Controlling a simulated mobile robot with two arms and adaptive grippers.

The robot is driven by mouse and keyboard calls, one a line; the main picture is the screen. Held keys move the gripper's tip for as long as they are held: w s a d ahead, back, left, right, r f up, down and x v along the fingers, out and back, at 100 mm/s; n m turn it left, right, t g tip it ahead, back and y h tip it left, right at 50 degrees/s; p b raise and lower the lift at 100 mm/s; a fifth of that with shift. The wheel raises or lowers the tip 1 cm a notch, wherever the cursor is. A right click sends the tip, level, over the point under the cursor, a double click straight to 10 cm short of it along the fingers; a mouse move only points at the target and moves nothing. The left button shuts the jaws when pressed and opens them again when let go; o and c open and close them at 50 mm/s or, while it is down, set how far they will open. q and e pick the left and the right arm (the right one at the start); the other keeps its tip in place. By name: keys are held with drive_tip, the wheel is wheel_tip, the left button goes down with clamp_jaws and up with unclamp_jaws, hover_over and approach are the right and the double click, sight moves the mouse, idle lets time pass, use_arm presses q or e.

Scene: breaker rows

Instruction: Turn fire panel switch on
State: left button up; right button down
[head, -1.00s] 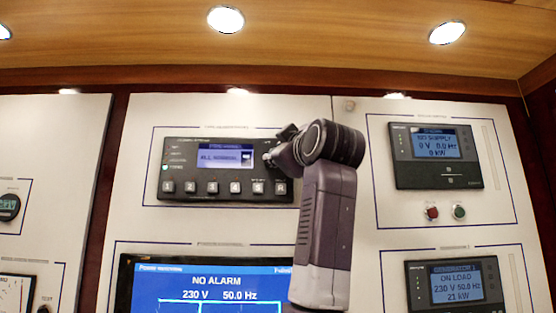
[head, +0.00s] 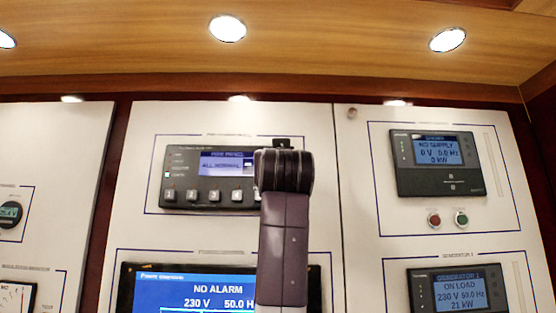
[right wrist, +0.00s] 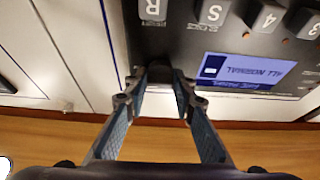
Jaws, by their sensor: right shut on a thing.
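The fire panel (head: 215,170) is a dark box on the white wall panel, with a screen reading ALL NORMAL and a row of numbered keys. It shows upside down in the right wrist view (right wrist: 165,35). My right gripper (right wrist: 160,84) is at the panel's edge beside the R key, shut on the small dark switch (right wrist: 159,73) between its fingertips. The switch's position is hard to make out. In the head view my arm covers the panel's right end, hiding the switch and most of the gripper. My left gripper is not in view.
To the right are a NO SUPPLY meter (head: 437,180) with red (head: 434,220) and green (head: 461,219) buttons, and a generator meter (head: 420,290). A wooden ceiling (head: 330,40) with lamps overhangs.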

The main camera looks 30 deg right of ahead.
drive_tip(key=shift+w+f+m, duration=0.1)
drive_tip(key=shift+f+m, duration=0.05)
drive_tip(key=shift+m, duration=0.15)
drive_tip(key=c, duration=1.6)
unclamp_jaws()
drive_tip(key=v, duration=1.2)
drive_tip(key=shift+a, duration=0.1)
